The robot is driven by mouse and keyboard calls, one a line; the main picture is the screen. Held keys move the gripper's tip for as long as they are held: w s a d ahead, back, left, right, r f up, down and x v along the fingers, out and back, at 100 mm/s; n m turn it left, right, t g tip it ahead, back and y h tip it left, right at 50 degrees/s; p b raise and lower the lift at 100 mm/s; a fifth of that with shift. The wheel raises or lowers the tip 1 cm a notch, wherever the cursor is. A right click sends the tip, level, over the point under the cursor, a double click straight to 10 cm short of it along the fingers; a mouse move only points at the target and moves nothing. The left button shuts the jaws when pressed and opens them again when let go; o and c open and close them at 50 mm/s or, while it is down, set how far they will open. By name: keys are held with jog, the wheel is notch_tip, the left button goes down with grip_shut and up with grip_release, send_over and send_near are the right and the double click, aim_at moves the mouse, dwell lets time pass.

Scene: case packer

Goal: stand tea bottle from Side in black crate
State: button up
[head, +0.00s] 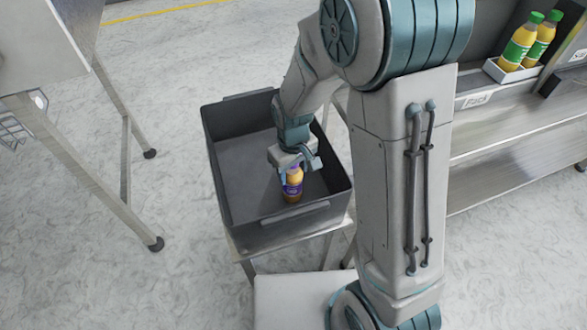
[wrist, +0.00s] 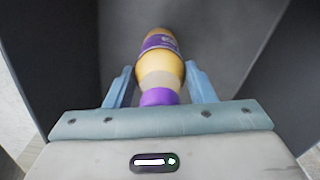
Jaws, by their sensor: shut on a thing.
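The tea bottle (head: 292,184) has a purple cap, a purple label and an amber body. It is upright inside the black crate (head: 225,195), near the crate's front right wall. My gripper (head: 291,168) reaches down into the crate and is shut on the bottle's upper part. In the wrist view the bottle (wrist: 161,68) lies between the two blue fingers of my gripper (wrist: 161,85), its cap toward the palm. I cannot tell whether the bottle's base touches the crate floor. No other bottle shows in the crate; my arm hides part of its back right side.
The crate stands on a small metal stand (head: 295,238). At the right, a metal shelf unit (head: 510,145) bears two green-and-yellow bottles (head: 522,42) in a white tray. A metal table (head: 75,165) stands at the left. The crate's left part is clear.

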jog(key=o, duration=1.5)
jog(key=shift+r, duration=0.1)
notch_tip(320, 180, up, 12)
jog(key=shift+r+p, duration=0.1)
jog(key=shift+p, duration=0.95)
jog(key=s+d+r+m+t, duration=0.2)
jog(key=s+d+r+m, duration=0.4)
jog(key=s+d, duration=0.6)
jog(key=shift+s+r, duration=0.25)
jog(key=shift+r, duration=0.15)
notch_tip(320, 180, up, 9)
jog(key=p, duration=0.8)
jog(key=shift+d+m+t, duration=0.15)
jog(key=shift+m+t, duration=0.15)
jog(key=shift+t, duration=0.1)
